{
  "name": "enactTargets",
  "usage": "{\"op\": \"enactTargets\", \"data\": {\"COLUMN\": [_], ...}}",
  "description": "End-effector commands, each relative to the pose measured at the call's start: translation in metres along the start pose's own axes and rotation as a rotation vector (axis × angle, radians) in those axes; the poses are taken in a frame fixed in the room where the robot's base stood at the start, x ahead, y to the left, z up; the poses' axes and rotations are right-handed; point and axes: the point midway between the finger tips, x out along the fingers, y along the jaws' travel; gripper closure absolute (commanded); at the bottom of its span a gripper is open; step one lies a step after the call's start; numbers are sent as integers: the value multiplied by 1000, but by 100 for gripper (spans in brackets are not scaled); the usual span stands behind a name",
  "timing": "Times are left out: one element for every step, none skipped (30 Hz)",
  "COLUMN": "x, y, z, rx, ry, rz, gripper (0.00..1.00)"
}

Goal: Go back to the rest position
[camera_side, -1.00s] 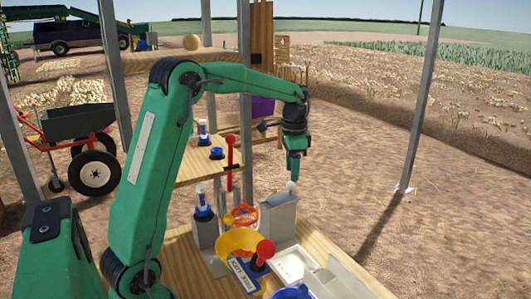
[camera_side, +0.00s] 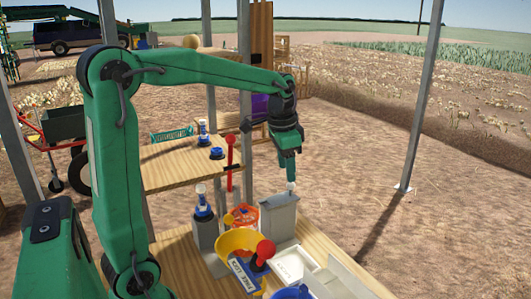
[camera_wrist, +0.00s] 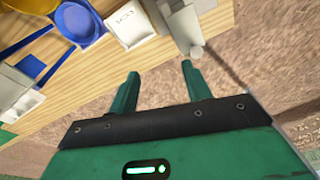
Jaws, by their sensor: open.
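My gripper (camera_side: 290,178) is green and points down in the side view, above the grey block (camera_side: 279,217) at the far right part of the work table. A small whitish knob (camera_side: 291,187) shows at the fingertips in that view; it seems to stand on the block. In the wrist view, my gripper (camera_wrist: 160,80) has its two green fingers apart with nothing between them. There the pale knob (camera_wrist: 196,52) lies beyond the right finger, at the end of the grey block (camera_wrist: 180,25), apart from the fingers.
A yellow bowl (camera_side: 240,242), a red-knobbed lever (camera_side: 265,250), a white tray (camera_side: 293,262) and a blue dish (camera_side: 291,292) crowd the table. A raised wooden shelf (camera_side: 180,165) holds blue fittings. A metal post (camera_side: 416,110) stands to the right, with open dirt between.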

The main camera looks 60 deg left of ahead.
Motion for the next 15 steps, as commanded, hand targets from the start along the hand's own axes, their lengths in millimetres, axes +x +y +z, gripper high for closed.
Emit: {"op": "enactTargets", "data": {"x": [-6, -9, -12, -14, -16, -19, -21, -22, -24, -26, -27, -28, -29, -29, -30], "y": [9, 14, 19, 24, 28, 34, 38, 43, 48, 52, 57, 62, 66, 70, 75], "z": [6, 9, 14, 18, 21, 26, 30, 34, 39, 43, 47, 53, 56, 61, 66], "rx": [-9, -17, -28, -37, -43, -55, -62, -71, -81, -89, -97, -109, -116, -124, -134], "ry": [18, 28, 40, 50, 59, 72, 82, 91, 105, 115, 124, 138, 148, 158, 171], "rz": [-7, -11, -15, -18, -21, -24, -27, -28, -31, -33, -34, -36, -37, -38, -38], "gripper": [51, 51, 51, 51, 51, 51, 51, 51, 51, 51, 51, 51, 51, 51, 51]}}
